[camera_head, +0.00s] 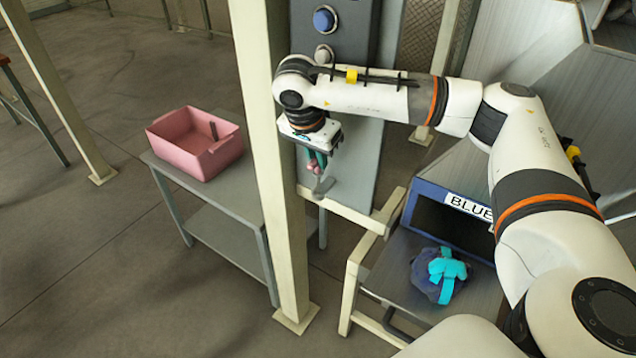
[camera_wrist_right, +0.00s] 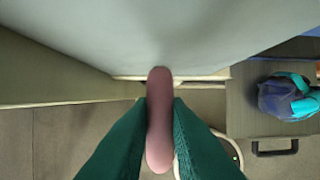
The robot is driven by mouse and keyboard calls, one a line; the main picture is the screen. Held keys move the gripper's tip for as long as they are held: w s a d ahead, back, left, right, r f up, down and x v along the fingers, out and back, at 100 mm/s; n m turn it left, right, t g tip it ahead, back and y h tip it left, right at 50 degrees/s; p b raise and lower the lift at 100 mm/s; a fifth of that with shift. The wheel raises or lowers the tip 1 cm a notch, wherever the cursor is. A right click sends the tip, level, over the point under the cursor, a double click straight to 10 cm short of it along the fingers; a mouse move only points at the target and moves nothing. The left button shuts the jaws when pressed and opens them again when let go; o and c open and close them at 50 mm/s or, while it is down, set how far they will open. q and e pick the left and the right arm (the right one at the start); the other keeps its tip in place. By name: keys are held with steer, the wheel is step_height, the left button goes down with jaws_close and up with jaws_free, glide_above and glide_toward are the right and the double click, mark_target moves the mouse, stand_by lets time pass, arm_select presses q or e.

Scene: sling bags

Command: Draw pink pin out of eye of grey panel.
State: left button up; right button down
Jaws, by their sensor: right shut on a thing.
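The grey panel (camera_head: 355,165) stands upright behind my right gripper (camera_head: 317,163). In the wrist view its pale face (camera_wrist_right: 160,35) fills the top. The right gripper's green fingers are shut on the pink pin (camera_wrist_right: 159,125), one on each side. The pin's far end meets or lies very close to the panel's edge; I cannot tell whether it is still in the eye. In the head view, a little of the pink pin (camera_head: 312,167) shows between the fingers. A small grey bracket (camera_head: 324,185) shows just below; the eye itself is not clear. My left gripper is not in view.
A pink bin (camera_head: 190,148) with a dark item inside stands on a grey table at the left. A cream post (camera_head: 272,180) rises close left of the gripper. A blue-and-teal bag (camera_head: 437,274) lies below a "BLUE" sign (camera_head: 467,207) at the right.

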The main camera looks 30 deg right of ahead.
steer(key=shift+r+p, duration=0.75)
steer(key=shift+r, duration=0.65)
steer(key=shift+r+p, duration=1.3)
steer(key=shift+r, duration=0.7)
steer(key=shift+a+f, duration=0.1)
